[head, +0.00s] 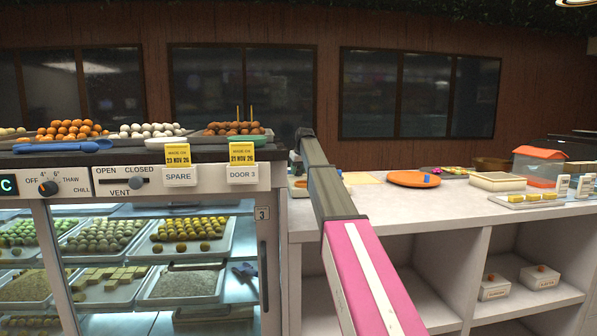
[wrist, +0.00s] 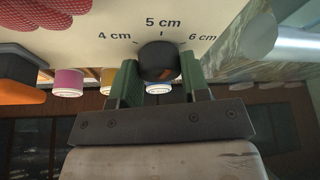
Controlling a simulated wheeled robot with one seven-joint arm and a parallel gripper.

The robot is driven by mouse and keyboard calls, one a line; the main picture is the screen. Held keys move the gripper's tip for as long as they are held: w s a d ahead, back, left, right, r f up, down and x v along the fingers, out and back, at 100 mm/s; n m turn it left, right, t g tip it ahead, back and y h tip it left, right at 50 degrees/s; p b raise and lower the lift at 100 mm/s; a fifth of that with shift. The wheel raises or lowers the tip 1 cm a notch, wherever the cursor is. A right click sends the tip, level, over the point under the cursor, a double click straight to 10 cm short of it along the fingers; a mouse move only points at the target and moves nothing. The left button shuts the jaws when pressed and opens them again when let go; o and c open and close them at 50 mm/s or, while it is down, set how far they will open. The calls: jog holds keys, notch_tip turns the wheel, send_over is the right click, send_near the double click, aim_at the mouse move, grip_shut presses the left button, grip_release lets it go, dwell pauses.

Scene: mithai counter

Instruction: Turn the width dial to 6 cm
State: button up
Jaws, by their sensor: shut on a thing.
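The width dial (wrist: 157,54) is a round black knob in the wrist view, on a pale panel printed 4 cm, 5 cm and 6 cm. The 5 cm mark is at its middle top, 4 cm to the left and 6 cm to the right. An orange mark shows on the knob's lower right face; I cannot tell which number it points to. My gripper (wrist: 160,68) has its green fingers shut on the knob, one on each side. In the head view my arm reaches over the counter, and I cannot make out the dial there.
In the wrist view, a pink-sided round thing (wrist: 69,82) and an orange-and-black thing (wrist: 22,90) lie left of the dial, and a pale cylinder (wrist: 282,42) lies right. In the head view, the sweets case (head: 160,222) stands left; an orange plate (head: 413,179) lies on the white counter.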

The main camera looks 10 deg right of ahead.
jog(key=m, duration=0.2)
jog(key=m+h, duration=0.1)
jog(key=m, duration=0.1)
jog(key=shift+a+h, duration=0.1)
jog(key=shift+h, duration=0.2)
jog(key=shift+m+h, duration=0.6)
jog(key=shift+m, duration=1.2)
jog(key=o, duration=0.9)
jog(key=shift+r, duration=0.1)
jog(key=v, duration=1)
jog(key=shift+s+r, duration=0.15)
jog(key=shift+r, duration=0.15)
